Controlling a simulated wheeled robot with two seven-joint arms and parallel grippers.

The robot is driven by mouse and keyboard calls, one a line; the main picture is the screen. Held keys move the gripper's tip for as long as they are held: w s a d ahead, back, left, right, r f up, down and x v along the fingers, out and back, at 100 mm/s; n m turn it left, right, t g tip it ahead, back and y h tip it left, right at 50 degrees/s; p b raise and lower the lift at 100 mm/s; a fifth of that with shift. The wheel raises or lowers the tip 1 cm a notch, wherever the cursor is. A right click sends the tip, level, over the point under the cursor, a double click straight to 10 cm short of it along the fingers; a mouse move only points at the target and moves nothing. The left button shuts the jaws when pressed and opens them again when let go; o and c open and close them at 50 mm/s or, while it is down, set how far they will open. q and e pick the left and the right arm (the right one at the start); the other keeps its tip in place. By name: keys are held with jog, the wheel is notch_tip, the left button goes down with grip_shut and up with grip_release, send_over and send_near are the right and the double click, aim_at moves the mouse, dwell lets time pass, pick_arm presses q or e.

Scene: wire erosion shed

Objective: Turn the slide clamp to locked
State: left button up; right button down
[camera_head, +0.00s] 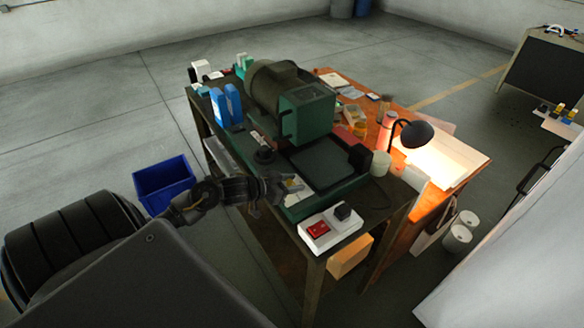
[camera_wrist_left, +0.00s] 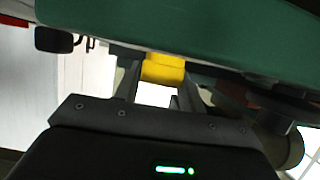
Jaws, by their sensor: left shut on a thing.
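The green machine (camera_head: 305,110) stands on the dark bench, with its flat dark slide (camera_head: 322,166) on the near side. A small yellow piece (camera_head: 294,184), apparently the slide clamp, sits at the left edge of the green base. My left gripper (camera_head: 283,188) reaches in from the left and is shut on this piece. In the left wrist view the yellow piece (camera_wrist_left: 163,68) is between the fingers (camera_wrist_left: 155,88), just under the green edge (camera_wrist_left: 180,30). The fingers hide part of it, and I cannot read its locked or unlocked position. My right gripper is not in view.
A white box with a red switch (camera_head: 317,229) sits at the bench's near corner. Blue bottles (camera_head: 226,105) stand at the back left. A lit black lamp (camera_head: 413,132) is on the right. A blue bin (camera_head: 164,184) is on the floor by my left arm.

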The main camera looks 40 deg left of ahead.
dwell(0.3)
pick_arm(q)
jog(key=o, duration=1)
jog(key=shift+b+v, duration=1.25)
jog(key=shift+v, duration=4.15)
